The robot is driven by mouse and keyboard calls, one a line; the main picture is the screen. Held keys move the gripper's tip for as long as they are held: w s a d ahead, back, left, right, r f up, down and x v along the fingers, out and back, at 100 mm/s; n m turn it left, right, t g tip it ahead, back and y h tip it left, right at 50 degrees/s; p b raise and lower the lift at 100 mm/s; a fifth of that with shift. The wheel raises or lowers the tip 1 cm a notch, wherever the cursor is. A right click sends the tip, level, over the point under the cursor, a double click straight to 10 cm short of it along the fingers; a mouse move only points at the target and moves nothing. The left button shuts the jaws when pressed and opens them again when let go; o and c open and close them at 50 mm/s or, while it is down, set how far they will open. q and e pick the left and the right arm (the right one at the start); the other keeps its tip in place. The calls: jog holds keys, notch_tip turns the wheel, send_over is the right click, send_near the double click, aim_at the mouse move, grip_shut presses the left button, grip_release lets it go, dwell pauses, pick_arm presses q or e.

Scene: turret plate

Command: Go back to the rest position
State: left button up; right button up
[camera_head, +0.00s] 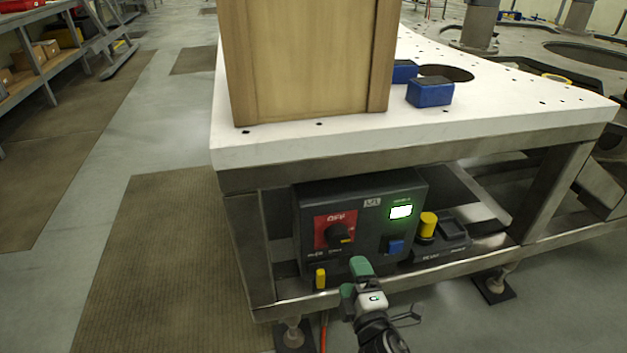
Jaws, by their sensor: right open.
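My right gripper (357,279) is at the lower middle of the head view, in front of the lower edge of a dark control box. Its green-tipped fingers look apart and nothing shows between them. The control box (366,208) sits under the white plate (240,150). It has a red panel with a black rotary switch (340,236), a lit green-white display (401,212) and a blue button or connector (396,246). My left gripper is not in view.
A tall wooden box (310,60) stands on the white plate. Blue blocks (430,92) lie beside it near a round hole. A yellow-topped knob (428,224) is right of the control box. Metal legs stand below. The floor at left is open, with brown mats (150,260) and shelves beyond.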

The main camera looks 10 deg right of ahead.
jog(key=s+d+f+m+g+h, duration=0.1)
jog(key=s+d+f+m+g, duration=0.1)
jog(key=s+f+m+g, duration=0.4)
jog(key=s+d+f+m+g+h, duration=0.1)
jog(key=s+d+f+m, duration=0.15)
jog(key=f, duration=0.45)
jog(key=s+f+m+g+y+p, duration=0.1)
jog(key=s+f+m+g+p, duration=0.2)
jog(key=s+f+g+p, duration=0.5)
jog(key=s+f+m+g+y+p, duration=0.1)
jog(key=s+f+m+p, duration=0.3)
jog(key=s, duration=0.8)
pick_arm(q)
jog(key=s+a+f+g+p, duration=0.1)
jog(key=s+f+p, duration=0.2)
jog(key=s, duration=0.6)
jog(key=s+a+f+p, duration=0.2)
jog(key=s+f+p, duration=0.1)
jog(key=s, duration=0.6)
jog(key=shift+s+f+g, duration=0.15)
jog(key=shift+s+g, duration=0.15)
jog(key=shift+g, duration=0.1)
pick_arm(e)
jog(key=s+d+f+n+g, duration=0.1)
jog(key=s+f, duration=0.1)
jog(key=s, duration=1)
jog(key=shift+d+f+h, duration=0.25)
jog(key=shift+f+h, duration=0.05)
